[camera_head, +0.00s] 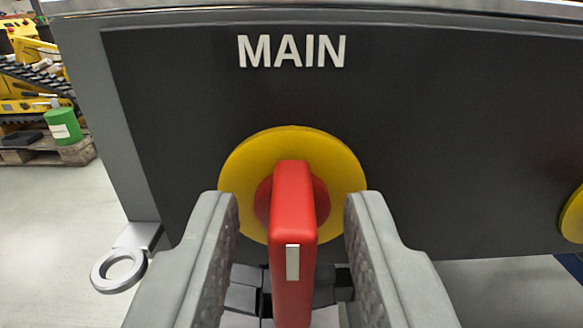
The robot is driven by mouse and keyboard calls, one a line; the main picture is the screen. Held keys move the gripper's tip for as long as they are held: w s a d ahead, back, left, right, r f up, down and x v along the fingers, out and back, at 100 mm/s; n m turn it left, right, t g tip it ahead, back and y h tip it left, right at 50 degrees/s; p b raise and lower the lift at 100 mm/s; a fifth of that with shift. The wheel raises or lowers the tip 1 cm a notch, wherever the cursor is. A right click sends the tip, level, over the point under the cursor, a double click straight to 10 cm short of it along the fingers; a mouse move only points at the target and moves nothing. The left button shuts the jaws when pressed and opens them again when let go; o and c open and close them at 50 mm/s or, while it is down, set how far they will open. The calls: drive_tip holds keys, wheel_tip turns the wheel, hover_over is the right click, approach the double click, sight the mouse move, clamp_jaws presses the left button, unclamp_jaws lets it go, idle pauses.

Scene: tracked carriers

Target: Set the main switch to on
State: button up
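The main switch is a red handle (293,215) on a round yellow plate (245,165), with the white word MAIN (291,51) above it on a dark panel (180,110). The handle stands upright in the picture, with a small white mark (292,262) near its lower end. My gripper (291,215) is open, one finger on each side of the handle. Clear gaps show between the handle and both fingers. The red hub and lower part of the plate are partly hidden behind the handle and fingers. No on or off lettering is visible.
Part of another yellow disc (573,215) shows at the right edge. A grey metal ring (120,270) sticks out at the panel's lower left. Farther left, a green can (63,127) stands on a wooden pallet (50,152) near yellow tracked machinery (30,75). The floor between is clear.

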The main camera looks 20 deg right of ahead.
drive_tip(key=shift+w+d, duration=0.1)
drive_tip(key=shift+w, duration=0.25)
clamp_jaws()
